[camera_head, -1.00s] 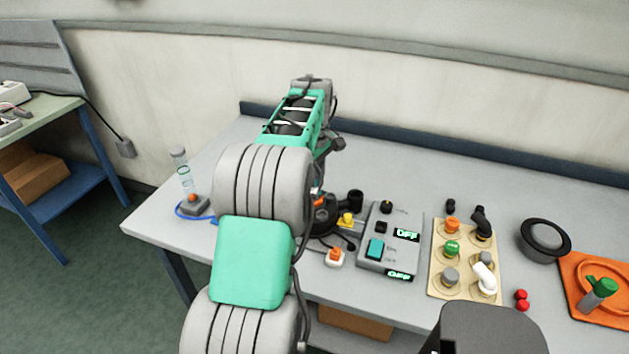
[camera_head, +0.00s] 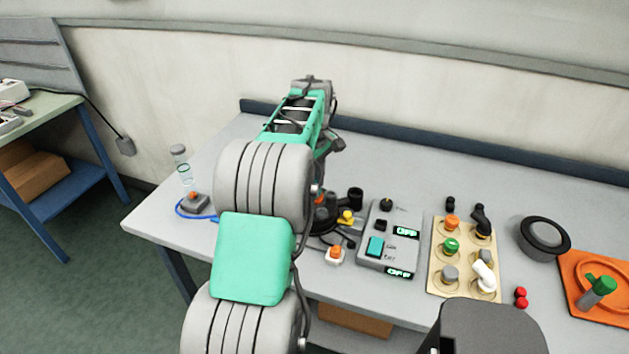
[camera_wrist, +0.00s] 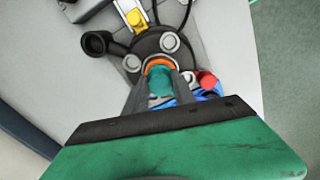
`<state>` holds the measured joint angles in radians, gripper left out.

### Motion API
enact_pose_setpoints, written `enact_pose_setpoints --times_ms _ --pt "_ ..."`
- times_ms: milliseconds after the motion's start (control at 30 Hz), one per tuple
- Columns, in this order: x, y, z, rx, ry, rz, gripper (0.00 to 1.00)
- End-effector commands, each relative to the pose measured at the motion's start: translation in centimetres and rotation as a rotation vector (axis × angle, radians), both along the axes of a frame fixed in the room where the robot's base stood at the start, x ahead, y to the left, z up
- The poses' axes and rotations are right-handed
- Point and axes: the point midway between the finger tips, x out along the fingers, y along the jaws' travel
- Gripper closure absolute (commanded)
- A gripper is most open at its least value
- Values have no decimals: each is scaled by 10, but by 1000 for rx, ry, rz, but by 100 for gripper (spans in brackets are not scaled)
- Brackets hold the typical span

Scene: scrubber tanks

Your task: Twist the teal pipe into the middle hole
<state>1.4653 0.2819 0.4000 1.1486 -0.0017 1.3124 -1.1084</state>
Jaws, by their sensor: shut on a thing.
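The teal pipe (camera_wrist: 160,81) shows in the wrist view between the two fingers of my gripper (camera_wrist: 161,90), which is shut on it. Its far end meets an orange ring (camera_wrist: 159,63) at the middle of a round black base; how deep it sits cannot be told. The black base (camera_wrist: 149,46) has grey round fittings on its top. In the head view the base (camera_head: 327,218) is partly hidden behind my arm, and my gripper and the pipe are hidden there.
A grey control box (camera_head: 385,245) with OFF displays stands right of the base. Beyond it are a board of knobs (camera_head: 438,289), a black round dish (camera_head: 545,238) and an orange tray (camera_head: 570,268). A clear tube (camera_head: 184,168) stands left. A red knob (camera_wrist: 207,80) is close to my gripper.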

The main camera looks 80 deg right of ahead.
Motion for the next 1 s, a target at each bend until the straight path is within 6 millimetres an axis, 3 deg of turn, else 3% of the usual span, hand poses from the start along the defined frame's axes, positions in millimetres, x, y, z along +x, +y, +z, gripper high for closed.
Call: enact_pose_setpoints --times_ms 167,200,500,667,1000 --pt "0 0 0 -1 0 0 100" --pt "0 0 0 -1 0 0 67" --pt "0 0 0 -1 0 0 44" --pt "0 0 0 -1 0 0 44" --pt "0 0 0 0 0 0 16"
